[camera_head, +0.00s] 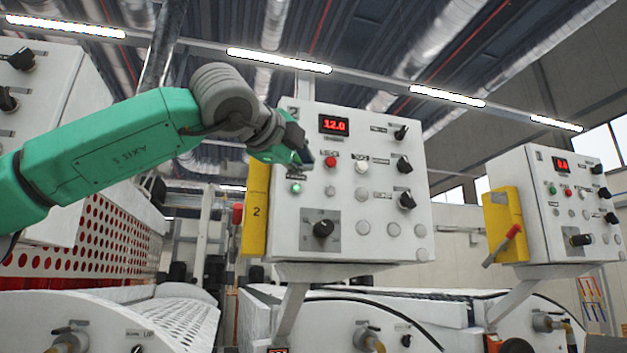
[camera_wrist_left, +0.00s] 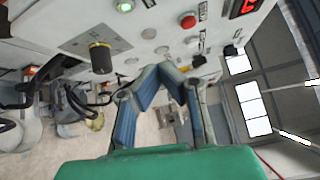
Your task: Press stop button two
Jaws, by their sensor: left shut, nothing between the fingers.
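The control panel marked 2 (camera_head: 380,235) is a white box with a red display (camera_head: 333,125) reading 12.0. Its red button (camera_head: 331,161) sits below the display, and also shows in the left wrist view (camera_wrist_left: 188,20). A lit green button (camera_head: 296,188) is at its lower left. My left gripper (camera_head: 305,158) is shut and empty, in front of the panel's upper left, with its tip just left of the red button in the head view. In the left wrist view its fingers (camera_wrist_left: 160,74) appear below the red button. Whether it touches the panel I cannot tell. My right gripper is not in view.
A white button (camera_head: 362,167) is right of the red one. Dark knobs (camera_head: 404,164) line the panel's right side, and a larger knob (camera_head: 323,229) sits lower left. A yellow side plate (camera_head: 255,212) borders the panel. A second panel (camera_head: 570,205) stands at right.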

